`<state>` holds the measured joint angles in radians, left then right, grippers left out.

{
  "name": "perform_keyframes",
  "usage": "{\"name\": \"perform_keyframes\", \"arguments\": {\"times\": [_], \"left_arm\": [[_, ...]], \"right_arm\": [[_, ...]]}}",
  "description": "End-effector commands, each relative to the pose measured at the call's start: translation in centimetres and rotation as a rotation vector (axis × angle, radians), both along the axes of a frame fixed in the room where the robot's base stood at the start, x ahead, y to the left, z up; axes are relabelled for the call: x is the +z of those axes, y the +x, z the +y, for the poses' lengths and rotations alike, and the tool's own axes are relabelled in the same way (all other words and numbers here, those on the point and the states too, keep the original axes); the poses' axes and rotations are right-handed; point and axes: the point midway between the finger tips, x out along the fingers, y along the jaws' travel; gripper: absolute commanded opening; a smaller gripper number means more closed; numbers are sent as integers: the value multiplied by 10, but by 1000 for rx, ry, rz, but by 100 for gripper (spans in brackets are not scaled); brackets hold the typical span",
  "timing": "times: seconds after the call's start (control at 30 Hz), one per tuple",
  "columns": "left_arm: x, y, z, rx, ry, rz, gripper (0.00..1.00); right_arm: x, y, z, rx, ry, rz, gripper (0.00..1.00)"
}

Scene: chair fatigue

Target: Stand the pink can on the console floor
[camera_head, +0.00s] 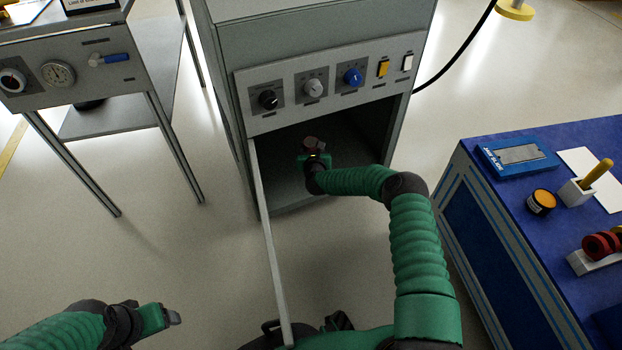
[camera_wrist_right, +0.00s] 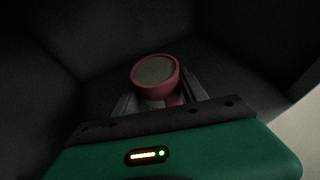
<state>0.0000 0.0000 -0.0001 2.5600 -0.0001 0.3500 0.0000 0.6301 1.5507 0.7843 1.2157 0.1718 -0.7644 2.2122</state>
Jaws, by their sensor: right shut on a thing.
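The pink can (camera_wrist_right: 157,75) shows in the right wrist view with its grey round end facing the camera, between the two fingers of my right gripper (camera_wrist_right: 160,100). In the head view the can (camera_head: 312,143) is small and dark at the gripper's tip. My right gripper (camera_head: 314,160) is shut on it, inside the open lower bay of the grey console (camera_head: 330,55). The console floor (camera_head: 290,198) is in shadow, and I cannot tell whether the can touches it. My left gripper (camera_head: 168,318) is outside at the lower left, apart from everything; its fingers are too small to judge.
An open door panel (camera_head: 266,240) sticks out from the bay's left side. A knob panel (camera_head: 325,88) spans above the opening. A blue workbench (camera_head: 500,200) with several items stands at right, and a grey instrument table (camera_head: 75,75) at left.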

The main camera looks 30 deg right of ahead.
Motion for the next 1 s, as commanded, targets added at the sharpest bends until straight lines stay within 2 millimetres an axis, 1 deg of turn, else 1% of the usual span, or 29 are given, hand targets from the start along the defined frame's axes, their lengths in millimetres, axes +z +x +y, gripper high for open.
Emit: {"name": "perform_keyframes", "arguments": {"times": [0.03, 0.07, 0.2, 0.37, 0.47, 0.53, 0.7, 0.73, 0.87, 1.0], "left_arm": [[-9, 0, 0, 0, 0, 0, 72], [-14, 0, 0, 0, 0, 0, 72], [-40, 0, 0, 0, 0, 0, 72], [-58, 0, 0, 0, 0, 0, 72], [-72, 0, 0, 0, 0, 0, 72], [-76, 0, 0, 0, 0, 0, 72], [-71, 0, 0, 0, 0, 0, 72], [-71, 0, 0, 0, 0, 0, 72], [-71, 0, 0, 0, 0, 0, 72], [-71, 0, 0, 0, 0, 0, 72]], "right_arm": [[-10, 1, 0, -4, 0, 1, 0], [-17, 1, 0, -4, 1, 2, 0], [-54, 0, 0, -4, 3, 4, 0], [-77, 0, 0, -2, 1, 3, 0], [-97, 0, 0, -1, 1, 4, 0], [-102, 0, 0, -1, 1, 3, 0], [-99, 0, 0, 0, 3, 5, 0], [-100, -1, 1, 0, 4, 7, 54], [-100, -1, 0, 0, 4, 7, 71], [-99, 0, 0, 0, 3, 6, 72]]}}
